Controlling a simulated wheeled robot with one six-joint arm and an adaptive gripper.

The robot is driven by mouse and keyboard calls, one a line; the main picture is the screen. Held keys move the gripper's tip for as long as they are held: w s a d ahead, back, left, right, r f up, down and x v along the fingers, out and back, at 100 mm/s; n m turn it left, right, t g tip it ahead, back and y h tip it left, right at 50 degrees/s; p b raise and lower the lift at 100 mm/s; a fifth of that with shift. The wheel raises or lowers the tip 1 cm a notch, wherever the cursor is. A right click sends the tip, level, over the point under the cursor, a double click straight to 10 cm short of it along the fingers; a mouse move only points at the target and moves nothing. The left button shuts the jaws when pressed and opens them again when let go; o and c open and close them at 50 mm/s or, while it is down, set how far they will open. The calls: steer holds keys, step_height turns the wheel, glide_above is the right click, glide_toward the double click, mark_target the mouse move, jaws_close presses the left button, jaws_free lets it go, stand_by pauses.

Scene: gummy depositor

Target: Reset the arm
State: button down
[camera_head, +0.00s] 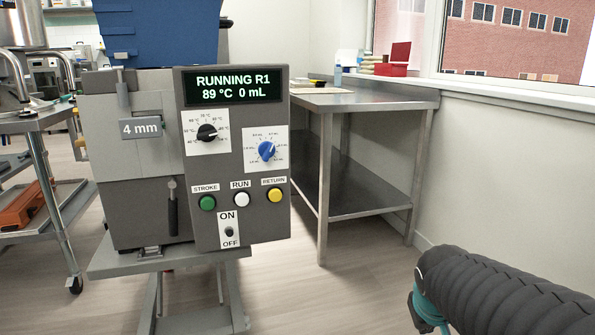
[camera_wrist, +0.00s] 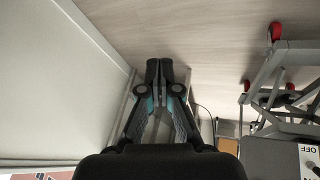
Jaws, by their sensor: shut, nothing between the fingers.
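My arm (camera_head: 505,295) reaches in from the lower right of the head view, apart from the machine; my gripper's fingers are out of that view. In the wrist view my gripper (camera_wrist: 158,68) is shut and empty, with its fingertips together over the floor. The gummy depositor (camera_head: 140,150) stands at the left of the head view. Its display (camera_head: 234,86) reads "RUNNING R1, 89 °C 0 mL". Below are a black knob (camera_head: 207,132), a blue knob (camera_head: 266,151), green, white and yellow buttons, and an ON/OFF switch (camera_head: 229,231).
A steel table (camera_head: 368,101) with a lower shelf stands behind the depositor, along the wall. A wheeled cart (camera_head: 45,125) stands at the far left. The floor (camera_head: 330,290) between machine and arm is clear. The wall and window are at the right.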

steer(key=s+a+r+y+p, duration=0.1)
steer(key=s+a+r, duration=0.2)
steer(key=s, duration=0.3)
steer(key=s+a+r+y+p, duration=0.1)
steer(key=s+a+r+p, duration=0.1)
steer(key=s+a, duration=0.3)
steer(key=shift+s+r+m+t, duration=0.3)
steer(key=shift+s+r, duration=0.25)
steer(key=shift+r, duration=0.35)
stand_by(3.2)
